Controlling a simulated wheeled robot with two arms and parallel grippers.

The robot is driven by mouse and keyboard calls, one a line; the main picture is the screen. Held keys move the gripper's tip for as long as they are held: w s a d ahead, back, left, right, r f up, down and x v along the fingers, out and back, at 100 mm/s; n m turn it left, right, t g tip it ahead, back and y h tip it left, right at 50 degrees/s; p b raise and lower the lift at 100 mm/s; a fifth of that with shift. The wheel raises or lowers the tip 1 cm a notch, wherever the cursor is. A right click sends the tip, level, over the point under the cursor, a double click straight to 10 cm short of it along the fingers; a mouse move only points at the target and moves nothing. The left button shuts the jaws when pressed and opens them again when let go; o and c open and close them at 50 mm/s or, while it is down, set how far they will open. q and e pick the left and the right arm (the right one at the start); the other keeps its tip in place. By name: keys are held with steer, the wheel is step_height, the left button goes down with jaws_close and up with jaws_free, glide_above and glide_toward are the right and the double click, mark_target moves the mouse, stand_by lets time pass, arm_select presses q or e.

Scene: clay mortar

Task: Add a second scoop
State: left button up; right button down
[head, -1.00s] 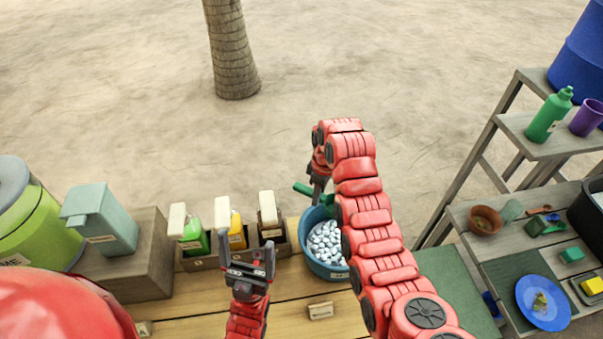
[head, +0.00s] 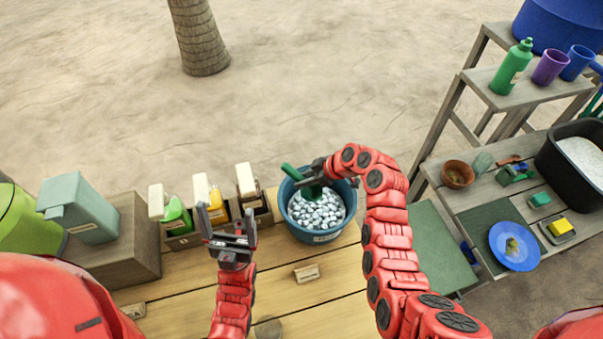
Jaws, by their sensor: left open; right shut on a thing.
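A blue bucket (head: 293,226) stands on the wooden table, holding many pale grey-white pebble-like lumps (head: 322,208). My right gripper (head: 314,178) is over the bucket's far left part, shut on a green scoop (head: 290,172). The scoop's handle points up and left past the rim, and its lower part is down at the lumps. Whether the scoop holds any lumps I cannot tell. My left gripper (head: 228,226) is open and empty, pointing up above the table, left of the bucket.
A caddy (head: 185,241) with green, yellow and dark dispensers stands left of the bucket. A grey-green box (head: 82,208) sits on a wooden block. A small label (head: 307,273) lies before the bucket. Right, a shelf carries a blue plate (head: 497,232), brown bowl (head: 457,174) and black tub (head: 552,150).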

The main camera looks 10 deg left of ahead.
step_height(320, 180, down, 11)
steer(key=b, duration=0.3)
steer(key=shift+r, duration=0.2)
steer(key=s+d+p, duration=0.1)
steer(key=d+p, duration=0.2)
steer(key=d, duration=0.2)
step_height(320, 180, up, 12)
steer(key=p, duration=0.3)
glide_above(320, 195)
steer(key=shift+r, duration=0.1)
steer(key=shift+w+a+r+h+p, duration=0.1)
steer(key=shift+a+r+h+p, duration=0.35)
steer(key=shift+r+p, duration=0.2)
steer(key=shift+w+a+r+g+h, duration=0.15)
steer(key=shift+r+g+h, duration=0.15)
steer(key=shift+h, duration=0.25)
steer(key=h, duration=0.1)
steer(key=a+r+h+b, duration=0.1)
steer(key=a+r+g+h+b, duration=0.1)
steer(key=shift+w+a+r+h, duration=0.25)
steer(key=shift+w+h, duration=0.05)
steer(key=shift+h, duration=0.1)
steer(key=shift+w+a+r+h+b, duration=0.15)
steer(key=shift+a+r+h+b, duration=0.05)
steer(key=shift+r+h+b, duration=0.25)
steer(key=shift+r+h, duration=0.15)
steer(key=shift+h, duration=0.1)
